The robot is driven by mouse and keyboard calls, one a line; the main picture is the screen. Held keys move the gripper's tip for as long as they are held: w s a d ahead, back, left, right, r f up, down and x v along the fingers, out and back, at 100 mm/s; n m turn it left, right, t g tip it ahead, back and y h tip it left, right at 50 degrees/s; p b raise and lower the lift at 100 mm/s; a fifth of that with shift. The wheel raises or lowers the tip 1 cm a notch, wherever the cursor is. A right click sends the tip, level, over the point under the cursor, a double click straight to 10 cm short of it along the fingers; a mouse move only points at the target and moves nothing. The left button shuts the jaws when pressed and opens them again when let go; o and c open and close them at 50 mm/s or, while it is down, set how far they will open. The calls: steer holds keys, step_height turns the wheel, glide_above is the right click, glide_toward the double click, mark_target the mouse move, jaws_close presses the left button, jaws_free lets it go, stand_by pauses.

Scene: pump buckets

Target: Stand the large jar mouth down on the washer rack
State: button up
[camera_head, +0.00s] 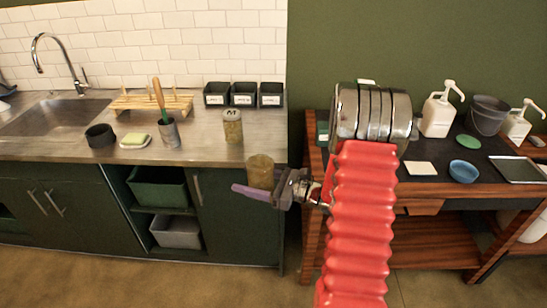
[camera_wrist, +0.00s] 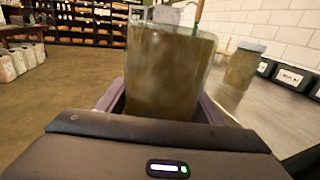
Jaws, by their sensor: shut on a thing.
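My gripper (camera_head: 262,188), with purple fingers, is shut around the lower part of a glass jar (camera_head: 260,169). The jar stands about upright, off the counter's front edge. It has a murky brownish tint and a clear upper band in the wrist view (camera_wrist: 168,75). I cannot tell for certain which end its mouth is. The far finger is mostly hidden by the jar. A wooden slatted rack (camera_head: 152,103) with pegs lies on the counter near the sink, left of the gripper; I cannot tell whether it is the washer rack.
A lidded jar (camera_head: 233,128) stands on the counter behind the gripper. A brush in a metal cup (camera_head: 169,133), a soap dish (camera_head: 135,142) and a black bowl (camera_head: 100,136) stand before the rack. Three black bins (camera_head: 243,94) line the wall.

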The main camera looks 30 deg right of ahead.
steer(key=a+f+n+g+y, duration=0.3)
steer(key=a+f, duration=0.7)
steer(key=a, duration=0.4)
steer(key=shift+s+f+y, duration=0.3)
steer(key=shift+s+f, duration=0.1)
steer(key=shift+s, duration=0.1)
